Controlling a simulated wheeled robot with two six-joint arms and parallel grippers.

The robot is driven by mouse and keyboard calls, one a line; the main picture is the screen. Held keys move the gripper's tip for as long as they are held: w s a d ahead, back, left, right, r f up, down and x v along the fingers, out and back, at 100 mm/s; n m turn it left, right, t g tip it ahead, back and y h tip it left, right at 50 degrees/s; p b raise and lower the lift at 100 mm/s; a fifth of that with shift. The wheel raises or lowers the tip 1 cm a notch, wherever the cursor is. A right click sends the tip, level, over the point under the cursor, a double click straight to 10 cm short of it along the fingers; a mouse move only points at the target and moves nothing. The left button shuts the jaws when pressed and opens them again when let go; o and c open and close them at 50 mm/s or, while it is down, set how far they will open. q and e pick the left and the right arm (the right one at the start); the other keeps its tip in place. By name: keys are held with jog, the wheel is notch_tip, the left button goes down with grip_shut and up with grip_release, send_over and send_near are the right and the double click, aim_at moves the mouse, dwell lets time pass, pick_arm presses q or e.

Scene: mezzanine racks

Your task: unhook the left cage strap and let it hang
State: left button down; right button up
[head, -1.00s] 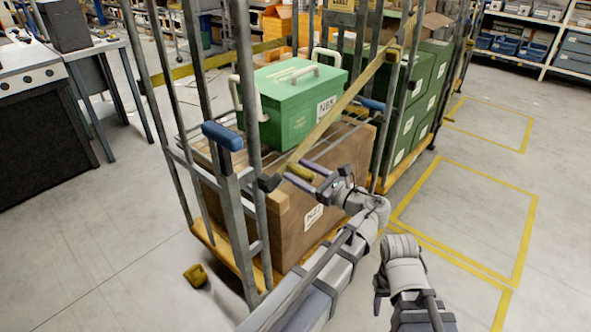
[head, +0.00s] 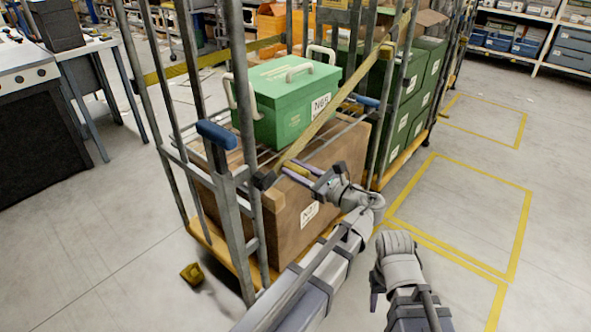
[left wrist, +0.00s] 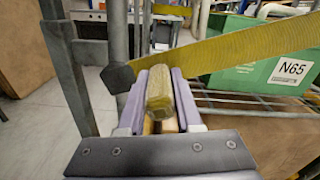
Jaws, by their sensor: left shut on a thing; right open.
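The left cage strap (head: 335,115) is a flat yellow band. It runs taut and slanting across the cage's open side, from a dark fitting (head: 264,180) on the near post up to the far post. It also shows in the left wrist view (left wrist: 245,52), its low end still at the dark fitting (left wrist: 118,77). My left gripper (head: 292,170) is shut on the strap's yellow end grip (left wrist: 160,92), just right of that fitting. Whether the hidden hook has any slack I cannot tell. My right gripper (head: 375,292) is open and empty, low over the floor.
The cage holds a green case (head: 285,100) on a brown box (head: 335,170). Upright posts (head: 255,120) and a blue handle (head: 219,135) stand close to my left gripper. Floor to the right is clear.

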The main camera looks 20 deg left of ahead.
dwell(0.7)
pick_arm(q)
jog(key=w+d+f+n+b, duration=0.1)
jog(key=w+d+f+b, duration=0.1)
jog(key=w+f+b, duration=0.5)
jog(key=w+d+f+n+b, duration=0.1)
jog(key=w+d+f+b, duration=0.2)
jog(key=w+f+b, duration=0.4)
jog(key=w+d+f+n+b, duration=0.2)
jog(key=w+f+b, duration=0.5)
jog(key=f+b, duration=1)
jog(key=shift+w+d+f+b, duration=0.3)
jog(key=shift+w+d+b, duration=0.05)
jog(key=shift+w+d, duration=0.1)
